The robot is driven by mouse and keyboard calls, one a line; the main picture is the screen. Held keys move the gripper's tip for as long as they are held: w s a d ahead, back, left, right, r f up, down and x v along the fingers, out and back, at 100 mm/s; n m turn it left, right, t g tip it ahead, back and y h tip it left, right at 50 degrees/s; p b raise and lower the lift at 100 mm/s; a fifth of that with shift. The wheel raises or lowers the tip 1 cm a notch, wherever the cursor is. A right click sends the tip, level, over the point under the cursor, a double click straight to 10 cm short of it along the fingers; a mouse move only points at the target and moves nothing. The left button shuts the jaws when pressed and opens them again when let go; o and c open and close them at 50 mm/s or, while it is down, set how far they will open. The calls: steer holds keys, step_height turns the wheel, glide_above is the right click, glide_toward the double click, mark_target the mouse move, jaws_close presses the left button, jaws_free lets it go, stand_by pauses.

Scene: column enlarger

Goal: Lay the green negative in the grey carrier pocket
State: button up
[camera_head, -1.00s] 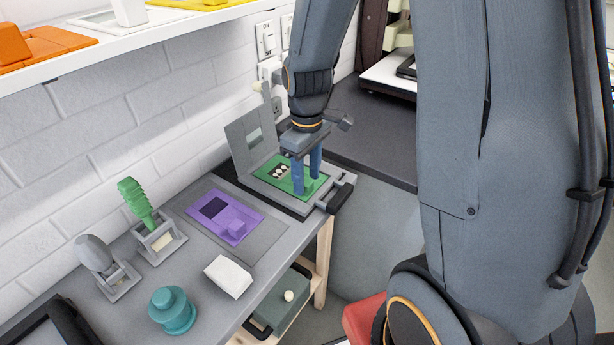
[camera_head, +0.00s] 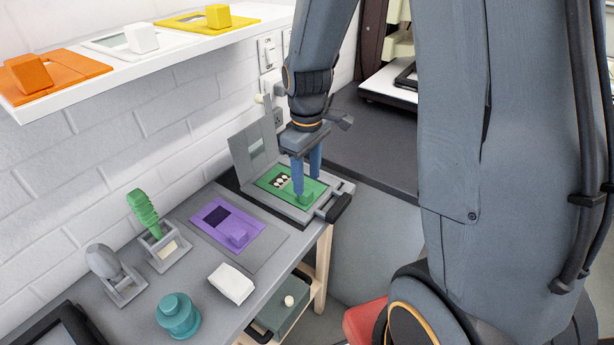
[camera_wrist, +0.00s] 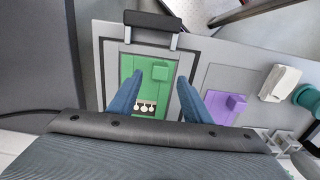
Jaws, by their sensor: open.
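The green negative (camera_head: 313,188) lies flat in the pocket of the grey carrier (camera_head: 289,211), whose lid (camera_head: 254,146) stands raised at the back. The negative has a raised green block at its front and a dark window with white shapes. My gripper (camera_head: 307,180) is open just above the negative, its blue fingers apart. In the wrist view, the negative (camera_wrist: 146,66) shows between and beyond the fingers of my gripper (camera_wrist: 158,90), with its block clear of them. One finger covers part of the negative's edge.
A purple negative (camera_head: 228,222) lies on a grey mat beside the carrier. A white block (camera_head: 232,283), a teal pot (camera_head: 178,315) and a green brush (camera_head: 144,212) in a holder stand further left. Orange, white and yellow pieces sit on the shelf (camera_head: 150,71) above.

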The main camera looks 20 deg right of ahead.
steer(key=shift+r+p, duration=1.35)
steer(key=shift+r, duration=0.35)
step_height(320, 180, up, 8)
steer(key=b, duration=0.2)
steer(key=shift+f, duration=0.15)
steer(key=s+f+m+b, duration=0.2)
steer(key=f, duration=0.2)
steer(key=s+f+m+t+b, duration=0.1)
steer(key=s+f+m+b, duration=0.1)
steer(key=s+f, duration=0.1)
steer(key=s+f+m+b, duration=0.2)
steer(key=s+f, duration=0.1)
steer(key=f, duration=0.1)
steer(key=shift+s+a+f+m+b, duration=0.1)
steer(key=shift+s+f+m+b, duration=0.15)
steer(key=shift+f+m+b, duration=0.05)
steer(key=shift+s+f+m, duration=0.2)
steer(key=shift+s+m, duration=0.1)
steer(key=shift+s, duration=0.05)
